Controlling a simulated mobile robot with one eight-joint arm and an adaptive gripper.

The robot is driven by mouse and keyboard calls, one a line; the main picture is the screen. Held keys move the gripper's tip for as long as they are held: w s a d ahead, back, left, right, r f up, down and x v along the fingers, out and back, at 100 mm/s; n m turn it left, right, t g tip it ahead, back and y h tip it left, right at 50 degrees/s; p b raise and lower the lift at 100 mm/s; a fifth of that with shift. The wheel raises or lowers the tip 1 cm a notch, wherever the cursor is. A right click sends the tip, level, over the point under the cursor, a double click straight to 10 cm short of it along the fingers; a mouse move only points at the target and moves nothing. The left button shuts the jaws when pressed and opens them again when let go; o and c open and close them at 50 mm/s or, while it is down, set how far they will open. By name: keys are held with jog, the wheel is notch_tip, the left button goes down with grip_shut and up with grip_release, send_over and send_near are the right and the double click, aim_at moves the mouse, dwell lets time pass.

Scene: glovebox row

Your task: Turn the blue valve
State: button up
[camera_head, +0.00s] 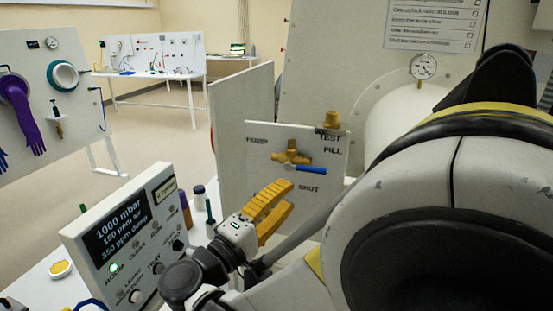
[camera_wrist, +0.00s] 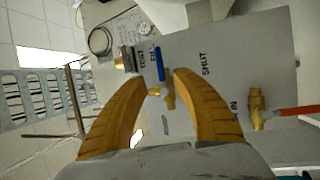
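The blue valve handle (camera_head: 311,169) sticks out to the right from a brass valve body (camera_head: 291,155) on a pale upright panel, between the labels FILL and SHUT. My gripper (camera_head: 289,195) has yellow fingers and is just below and in front of the valve, pointing toward it. In the wrist view, the blue handle (camera_wrist: 160,64) and brass body (camera_wrist: 168,96) show between the tips of the open gripper (camera_wrist: 160,78). The fingers hold nothing. I cannot tell exactly how far the tips are from the handle.
A second valve with a red handle (camera_wrist: 292,112) is at the right of the wrist view. A brass fitting (camera_head: 331,119) sits above the blue valve. A control box with a display (camera_head: 122,232) stands at left. A pressure gauge (camera_head: 423,66) is behind.

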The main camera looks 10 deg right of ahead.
aim_at(305, 169)
jog(key=b+x, duration=0.1)
jog(key=x, duration=0.9)
jog(key=shift+w+d+r+b, duration=0.1)
jog(key=shift+w+d+b, duration=0.05)
jog(key=shift+d+b, duration=0.15)
grip_shut()
